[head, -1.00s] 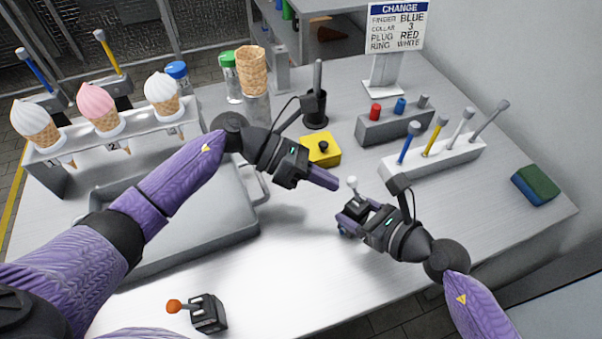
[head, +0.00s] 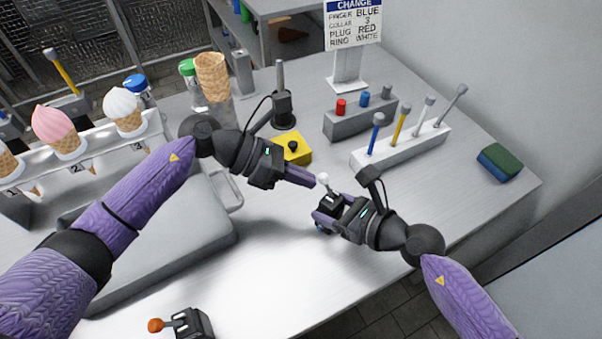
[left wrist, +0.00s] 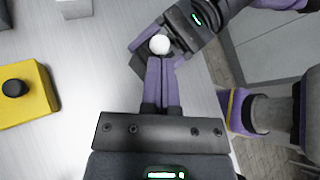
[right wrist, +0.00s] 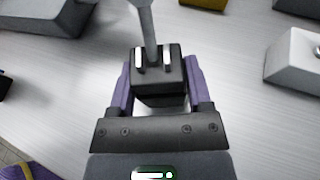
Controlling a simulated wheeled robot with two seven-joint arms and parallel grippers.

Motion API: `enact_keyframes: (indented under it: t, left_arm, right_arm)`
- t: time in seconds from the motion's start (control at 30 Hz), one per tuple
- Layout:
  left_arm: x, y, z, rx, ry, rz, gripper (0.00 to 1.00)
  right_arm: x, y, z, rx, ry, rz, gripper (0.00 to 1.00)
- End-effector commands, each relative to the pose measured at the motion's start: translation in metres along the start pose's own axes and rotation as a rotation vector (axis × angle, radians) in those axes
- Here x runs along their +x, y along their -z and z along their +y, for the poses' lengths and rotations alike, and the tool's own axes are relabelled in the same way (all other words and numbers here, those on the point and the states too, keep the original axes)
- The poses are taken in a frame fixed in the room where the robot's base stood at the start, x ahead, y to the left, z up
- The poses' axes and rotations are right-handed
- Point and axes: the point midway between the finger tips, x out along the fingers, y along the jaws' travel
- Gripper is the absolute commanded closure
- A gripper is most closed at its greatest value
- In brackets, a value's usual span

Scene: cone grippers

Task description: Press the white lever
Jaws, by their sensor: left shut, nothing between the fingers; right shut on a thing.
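The white lever is a white ball knob (head: 323,177) on a stalk rising from a small black base (head: 331,204). My right gripper (head: 324,213) is shut on the black base; the right wrist view shows the base (right wrist: 158,88) between its purple fingers, with the grey stalk standing up from it. My left gripper (head: 312,181) is shut and empty, its fingertips right beside the knob. In the left wrist view the white knob (left wrist: 159,44) appears at the fingertips. I cannot tell whether they touch it.
A yellow box with a black button (head: 291,148) lies behind the grippers. A white rack with coloured rods (head: 402,148) is to the right. A grey tray (head: 150,250) and an orange-knobbed lever (head: 190,324) are to the left.

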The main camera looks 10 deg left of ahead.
Motion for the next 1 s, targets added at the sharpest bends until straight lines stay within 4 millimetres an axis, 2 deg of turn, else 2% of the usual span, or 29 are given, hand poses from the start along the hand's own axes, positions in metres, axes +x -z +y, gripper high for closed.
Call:
enact_keyframes:
  t: [0.37, 0.87, 1.0]
  left_arm:
    - [0.001, -0.005, -0.004, 0.054, -0.05, 0.073, 1.0]
    - [0.011, -0.021, -0.023, 0.263, -0.254, 0.362, 1.0]
    - [0.015, -0.024, -0.028, 0.279, -0.278, 0.389, 1.0]
  right_arm:
    - [0.0, 0.0, 0.0, 0.0, 0.0, 0.0, 1.0]
    - [0.0, 0.0, 0.0, 0.0, 0.0, 0.0, 1.0]
    - [0.0, 0.0, 0.0, 0.0, 0.0, -0.001, 1.0]
